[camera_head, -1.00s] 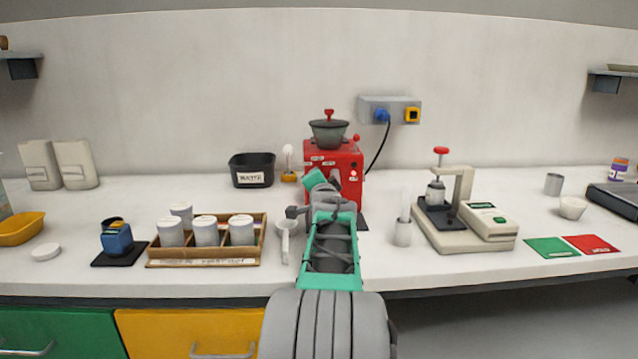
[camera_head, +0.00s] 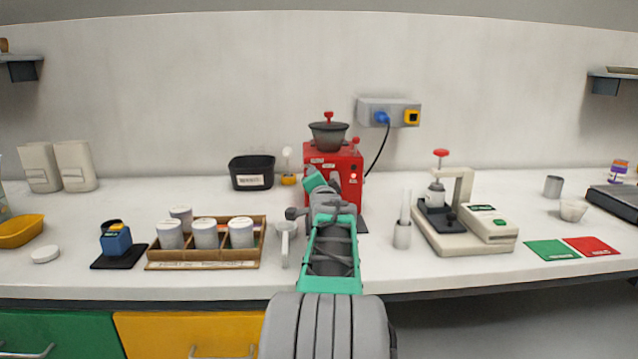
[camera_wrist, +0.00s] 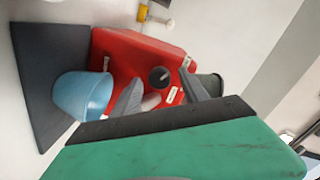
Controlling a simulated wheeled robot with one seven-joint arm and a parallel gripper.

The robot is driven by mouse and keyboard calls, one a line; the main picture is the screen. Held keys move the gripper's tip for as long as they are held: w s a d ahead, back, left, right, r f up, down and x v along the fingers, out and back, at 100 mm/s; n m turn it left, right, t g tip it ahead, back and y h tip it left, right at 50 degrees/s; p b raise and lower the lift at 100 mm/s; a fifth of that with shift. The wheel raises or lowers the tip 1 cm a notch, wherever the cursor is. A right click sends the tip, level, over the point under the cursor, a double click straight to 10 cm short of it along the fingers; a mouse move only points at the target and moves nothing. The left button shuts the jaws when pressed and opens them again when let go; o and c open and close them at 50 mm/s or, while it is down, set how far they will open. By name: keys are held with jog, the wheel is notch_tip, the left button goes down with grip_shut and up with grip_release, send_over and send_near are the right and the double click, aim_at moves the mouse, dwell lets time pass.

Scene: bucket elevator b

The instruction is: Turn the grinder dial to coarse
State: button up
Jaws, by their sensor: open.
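The red grinder (camera_head: 345,160) stands at the back middle of the counter, with a dark hopper (camera_head: 328,134) on top. My arm covers much of its front in the head view. In the wrist view the grinder (camera_wrist: 125,48) shows tilted, with a round dark dial (camera_wrist: 159,77) on its front between small white labels. My gripper (camera_wrist: 160,75) is open, its two grey fingers spread on either side of the dial in the picture. I cannot tell whether they touch it. The dial's setting is too small to read.
A blue cup (camera_wrist: 82,95) is at the grinder's front by a dark base (camera_wrist: 42,75). Left of my arm is a wooden rack (camera_head: 205,264) with white-lidded jars. A clear tube in a holder (camera_head: 402,235) and a press on a scale (camera_head: 465,240) stand to the right.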

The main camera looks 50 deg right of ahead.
jog(key=v, duration=0.7)
jog(key=shift+s+a, duration=0.25)
jog(key=shift+s, duration=0.05)
